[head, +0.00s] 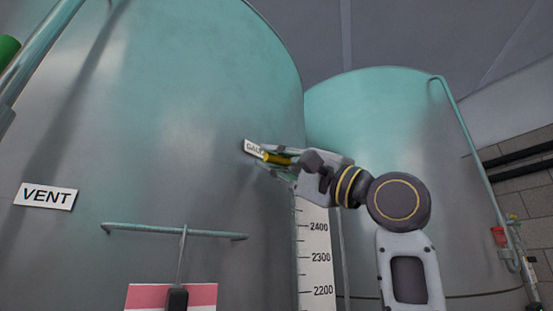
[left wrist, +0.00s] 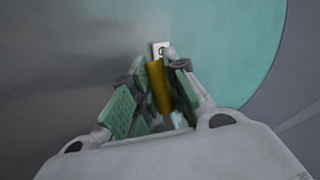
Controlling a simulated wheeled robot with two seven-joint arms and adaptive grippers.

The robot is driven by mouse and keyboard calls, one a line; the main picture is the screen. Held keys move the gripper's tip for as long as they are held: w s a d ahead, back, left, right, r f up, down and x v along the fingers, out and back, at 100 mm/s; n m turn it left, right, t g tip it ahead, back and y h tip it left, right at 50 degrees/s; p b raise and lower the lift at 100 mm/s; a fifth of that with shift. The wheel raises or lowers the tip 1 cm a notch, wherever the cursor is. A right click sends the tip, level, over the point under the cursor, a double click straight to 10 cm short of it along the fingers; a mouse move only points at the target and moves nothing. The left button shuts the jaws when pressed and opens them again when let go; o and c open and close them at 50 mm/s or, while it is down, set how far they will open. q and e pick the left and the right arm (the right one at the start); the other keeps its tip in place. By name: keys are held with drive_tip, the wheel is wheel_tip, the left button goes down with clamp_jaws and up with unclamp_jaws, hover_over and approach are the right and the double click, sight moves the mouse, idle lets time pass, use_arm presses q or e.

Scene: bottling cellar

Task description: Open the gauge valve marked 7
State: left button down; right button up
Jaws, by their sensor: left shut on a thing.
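A yellow valve handle (head: 277,159) is at the right side of the large near tank (head: 170,110). My left gripper (head: 270,159) is shut on this handle, with its fingers on either side. In the left wrist view the yellow handle (left wrist: 159,88) lies lengthwise between the green finger pads of my left gripper (left wrist: 158,85). A white label (head: 253,148) beside the handle starts with "GA"; the rest is hidden by my fingers, and I cannot see a 7. The label also shows in the left wrist view (left wrist: 161,49). My right gripper is not in view.
A level scale (head: 315,255) with 2400, 2300 and 2200 stands below my left gripper. A "VENT" label (head: 46,196) and a horizontal bar (head: 150,230) are on the left. A second tank (head: 385,110) stands behind my arm, with a pipe down its right side.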

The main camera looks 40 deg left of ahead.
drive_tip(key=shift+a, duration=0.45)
use_arm(q)
drive_tip(key=shift+f+n+g+h, duration=0.15)
drive_tip(key=shift+n+g+h, duration=0.2)
drive_tip(key=shift+n, duration=0.25)
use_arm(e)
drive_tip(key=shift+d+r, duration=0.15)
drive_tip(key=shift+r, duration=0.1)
use_arm(q)
drive_tip(key=shift+w+f+n+g+h+p, duration=0.1)
drive_tip(key=shift+f+n+g+h+p, duration=0.35)
drive_tip(key=shift+n, duration=0.45)
drive_tip(key=shift+w+f+n+g+h+p, duration=0.1)
drive_tip(key=shift+f+n+g+h+p, duration=0.15)
drive_tip(key=shift+n+g+p, duration=0.5)
drive_tip(key=n, duration=0.1)
drive_tip(key=f+n+h+p, duration=0.1)
drive_tip(key=n, duration=0.1)
drive_tip(key=n+g+h+p, duration=0.1)
drive_tip(key=shift+w+d+f+h, duration=0.2)
drive_tip(key=shift+w+f+h, duration=0.1)
drive_tip(key=shift+f, duration=0.1)
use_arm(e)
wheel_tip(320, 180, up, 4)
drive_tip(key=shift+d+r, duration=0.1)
